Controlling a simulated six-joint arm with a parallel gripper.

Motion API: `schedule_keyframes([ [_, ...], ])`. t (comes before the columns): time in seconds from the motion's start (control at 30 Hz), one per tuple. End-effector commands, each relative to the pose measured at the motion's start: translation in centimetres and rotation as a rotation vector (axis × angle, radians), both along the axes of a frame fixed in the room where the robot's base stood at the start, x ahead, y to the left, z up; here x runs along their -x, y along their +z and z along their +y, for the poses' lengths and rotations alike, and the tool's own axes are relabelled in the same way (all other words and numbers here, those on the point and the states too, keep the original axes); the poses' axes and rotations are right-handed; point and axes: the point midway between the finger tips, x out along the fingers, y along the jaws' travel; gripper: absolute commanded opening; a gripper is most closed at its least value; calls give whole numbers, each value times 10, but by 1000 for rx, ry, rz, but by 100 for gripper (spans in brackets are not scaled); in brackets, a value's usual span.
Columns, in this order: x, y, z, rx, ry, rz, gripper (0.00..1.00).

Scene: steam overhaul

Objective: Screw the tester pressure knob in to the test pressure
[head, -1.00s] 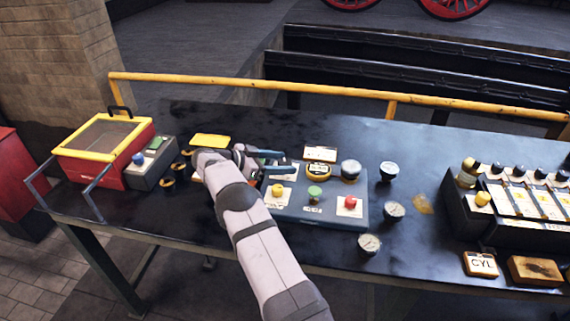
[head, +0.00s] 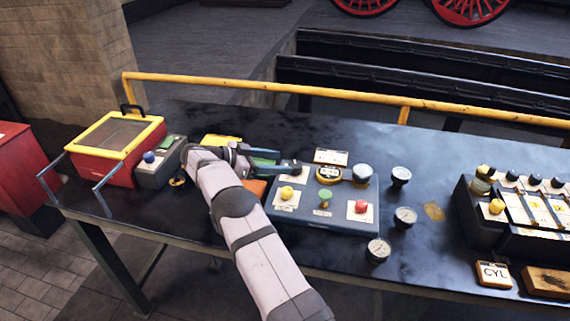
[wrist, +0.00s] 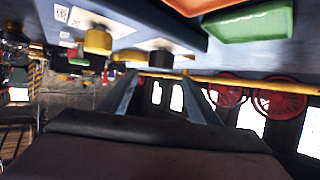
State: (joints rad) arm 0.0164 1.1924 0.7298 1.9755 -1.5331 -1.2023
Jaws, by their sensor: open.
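The tester is a blue-grey box (head: 340,217) on the bench in the head view. It carries a yellow knob (head: 287,193), a green knob (head: 325,194) on a stem, a red knob (head: 361,206), a round yellow-rimmed dial (head: 331,174) and a silver-topped round part (head: 362,173). I cannot tell which is the pressure knob. My gripper (head: 288,162) is open over the tester's back left corner, its fingers pointing right. In the wrist view a dark knob (wrist: 160,59) on a white label shows ahead, between the two fingers (wrist: 160,97), with a yellow knob (wrist: 98,41) to its left.
Loose gauges (head: 405,216) stand right of the tester. A rack (head: 475,215) with several knobs is farther right. A yellow-framed red box (head: 117,137) and a small grey unit (head: 158,172) are at left. A yellow rail (head: 330,94) runs behind the bench.

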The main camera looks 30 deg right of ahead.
Motion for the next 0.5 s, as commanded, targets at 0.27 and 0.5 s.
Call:
schedule_keyframes([
  [0.27, 15, 79, -3, 18, 7, 14, 56],
  [0.5, 34, 64, -10, 67, 139, 150, 56],
])
